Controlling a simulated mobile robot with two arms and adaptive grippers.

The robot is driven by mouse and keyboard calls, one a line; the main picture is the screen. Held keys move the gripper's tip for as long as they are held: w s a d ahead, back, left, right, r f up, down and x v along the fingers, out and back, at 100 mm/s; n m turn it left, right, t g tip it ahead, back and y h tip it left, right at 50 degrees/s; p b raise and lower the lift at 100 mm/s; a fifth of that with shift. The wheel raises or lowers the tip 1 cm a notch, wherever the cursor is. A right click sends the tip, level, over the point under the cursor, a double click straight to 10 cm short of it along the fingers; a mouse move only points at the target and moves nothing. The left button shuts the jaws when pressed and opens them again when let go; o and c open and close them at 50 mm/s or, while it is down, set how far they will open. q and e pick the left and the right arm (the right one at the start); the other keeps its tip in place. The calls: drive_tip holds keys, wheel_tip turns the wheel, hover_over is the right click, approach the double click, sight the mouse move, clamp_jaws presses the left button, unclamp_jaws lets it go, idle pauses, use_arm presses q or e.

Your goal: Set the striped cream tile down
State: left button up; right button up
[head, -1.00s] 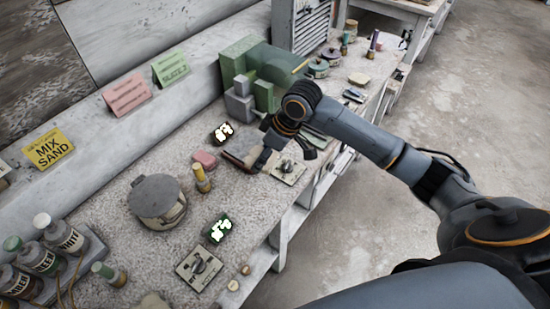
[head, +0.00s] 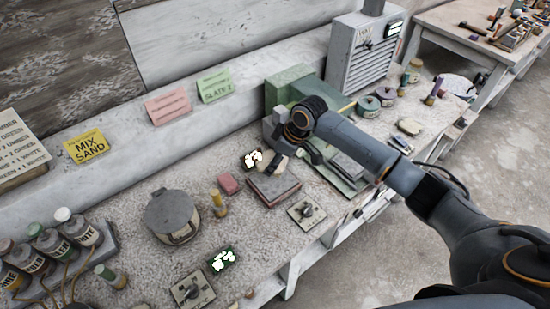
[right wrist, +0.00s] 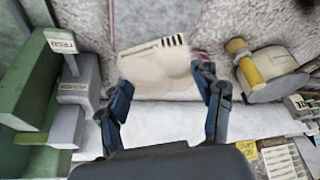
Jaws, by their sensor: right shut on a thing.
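The striped cream tile (right wrist: 158,66) lies between the two fingers of my right gripper (right wrist: 164,84) in the right wrist view. Short dark stripes show along its far edge. My right gripper is shut on it. In the head view the right gripper (head: 290,152) is over the bench, and part of the tile (head: 275,164) shows at its left. I cannot tell whether the tile touches the bench. My left gripper is not in view.
Green and grey blocks (head: 285,85) stand behind the gripper. A small pink block (head: 229,183), a yellow-topped cylinder (head: 218,203) and a lidded pot (head: 172,214) stand to the left. A switch plate (head: 306,212) is in front. Bare bench (head: 255,225) shows between them.

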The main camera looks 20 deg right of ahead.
drive_tip(key=shift+r+p, duration=0.15)
drive_tip(key=shift+p, duration=0.15)
drive_tip(key=b, duration=0.3)
hover_over(271, 179)
drive_tip(key=d, duration=0.1)
drive_tip(key=f, duration=0.2)
drive_tip(key=s+f, duration=0.1)
drive_tip(key=f, duration=0.1)
drive_tip(key=shift+f, duration=0.85)
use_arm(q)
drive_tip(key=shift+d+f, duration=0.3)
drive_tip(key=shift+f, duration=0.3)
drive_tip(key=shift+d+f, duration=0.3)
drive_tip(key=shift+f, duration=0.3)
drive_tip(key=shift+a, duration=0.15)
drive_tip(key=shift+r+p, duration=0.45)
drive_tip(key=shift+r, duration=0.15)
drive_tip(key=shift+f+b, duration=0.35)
use_arm(e)
drive_tip(key=shift+f, duration=0.7)
drive_tip(key=o, duration=1.4)
drive_tip(key=shift+o, duration=0.2)
